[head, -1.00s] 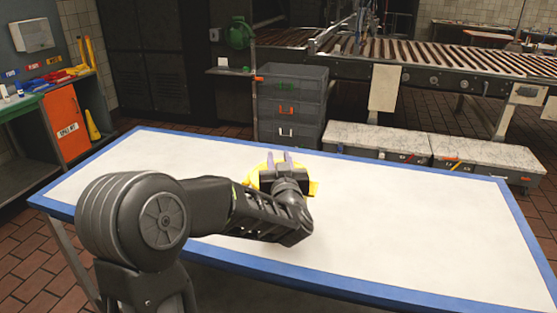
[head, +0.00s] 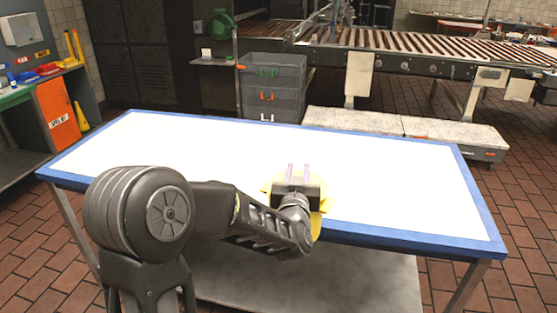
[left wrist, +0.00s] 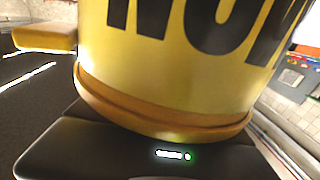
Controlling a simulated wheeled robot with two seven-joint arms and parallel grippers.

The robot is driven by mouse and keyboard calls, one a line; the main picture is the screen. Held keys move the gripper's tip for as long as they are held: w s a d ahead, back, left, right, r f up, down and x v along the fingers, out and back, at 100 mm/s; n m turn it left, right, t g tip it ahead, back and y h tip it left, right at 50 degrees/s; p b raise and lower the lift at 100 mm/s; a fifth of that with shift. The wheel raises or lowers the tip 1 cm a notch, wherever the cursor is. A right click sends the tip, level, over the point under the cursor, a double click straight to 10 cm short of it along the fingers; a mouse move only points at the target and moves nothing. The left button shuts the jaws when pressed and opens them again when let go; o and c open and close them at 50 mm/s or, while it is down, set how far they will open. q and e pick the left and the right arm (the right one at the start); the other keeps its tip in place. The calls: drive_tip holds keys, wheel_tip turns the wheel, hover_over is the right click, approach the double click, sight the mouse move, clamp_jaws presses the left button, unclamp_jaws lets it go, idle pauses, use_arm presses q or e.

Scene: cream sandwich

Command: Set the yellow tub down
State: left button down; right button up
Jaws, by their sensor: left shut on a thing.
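The yellow tub (head: 267,185) is mostly hidden behind my left gripper (head: 297,170) in the head view, with yellow showing around the gripper. My left gripper is shut on it. In the left wrist view the tub (left wrist: 180,75) fills much of the picture, with large black letters on its side and a rim near the gripper's body. The tub appears over the near part of the white table (head: 390,180), which has a blue edge. I cannot tell whether the tub touches the tabletop. My right gripper does not show.
The visible tabletop is clear around my left arm. Beyond it stand stacked grey crates (head: 273,90), low pale-topped boxes (head: 355,121) and a roller conveyor (head: 430,45). An orange cabinet (head: 57,112) stands at the left. Tiled floor lies around the table.

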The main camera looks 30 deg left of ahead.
use_arm(q)
drive_tip(key=s+d+f+m+t+h, duration=0.1)
drive_tip(key=d+f+m+h, duration=0.4)
drive_tip(key=d+f, duration=0.8)
drive_tip(key=d+t+h, duration=0.1)
drive_tip(key=d+h, duration=0.2)
drive_tip(key=shift+s+d+f, duration=0.15)
drive_tip(key=shift+s+d, duration=0.05)
drive_tip(key=shift+d, duration=0.2)
drive_tip(key=shift+a, duration=0.15)
